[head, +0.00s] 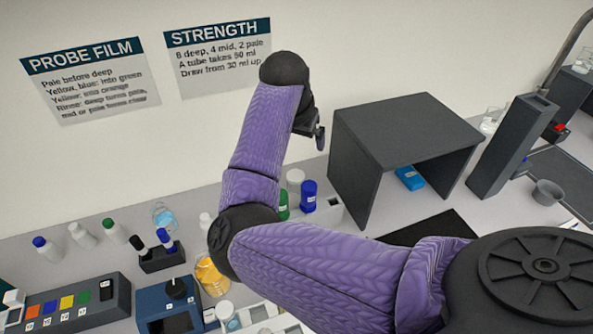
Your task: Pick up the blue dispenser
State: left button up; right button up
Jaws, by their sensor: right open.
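I cannot tell for sure which blue item is the dispenser. A blue cylinder (308,194) with a pale label stands upright in a white rack behind my arm. A small white item with a blue top (166,240) stands in a black holder (160,259) at the left centre. A flat blue object (409,178) lies under the dark shelf. My right gripper (319,132) is raised in front of the wall, above the blue cylinder and apart from it. It is open and seen edge-on, partly hidden by its wrist. My left gripper is not in view.
The dark shelf (405,120) stands right of the gripper, with a dark post (513,145) beyond. White bottles with coloured caps (82,235), a colour-button panel (70,305) and an orange-filled beaker (211,277) crowd the left bench. My purple arm hides the middle.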

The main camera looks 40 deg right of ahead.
notch_tip(320, 180, down, 4)
jog(key=s+b, duration=0.2)
jog(key=b, duration=0.7)
send_over(308, 186)
jog(key=s+a, duration=0.2)
jog(key=a, duration=0.1)
jog(key=f, duration=0.6)
jog(key=shift+w+d+f, duration=0.2)
jog(key=shift+w+f, duration=0.05)
jog(key=shift+f, duration=0.1)
jog(key=x, duration=0.3)
jog(key=b+x, duration=0.1)
jog(key=x, duration=0.4)
jog(key=shift+w+d+f+b, duration=0.15)
jog(key=shift+d+f+b, duration=0.1)
jog(key=shift+d+b, duration=0.15)
jog(key=shift+d+f, duration=0.1)
jog(key=shift+f, duration=0.1)
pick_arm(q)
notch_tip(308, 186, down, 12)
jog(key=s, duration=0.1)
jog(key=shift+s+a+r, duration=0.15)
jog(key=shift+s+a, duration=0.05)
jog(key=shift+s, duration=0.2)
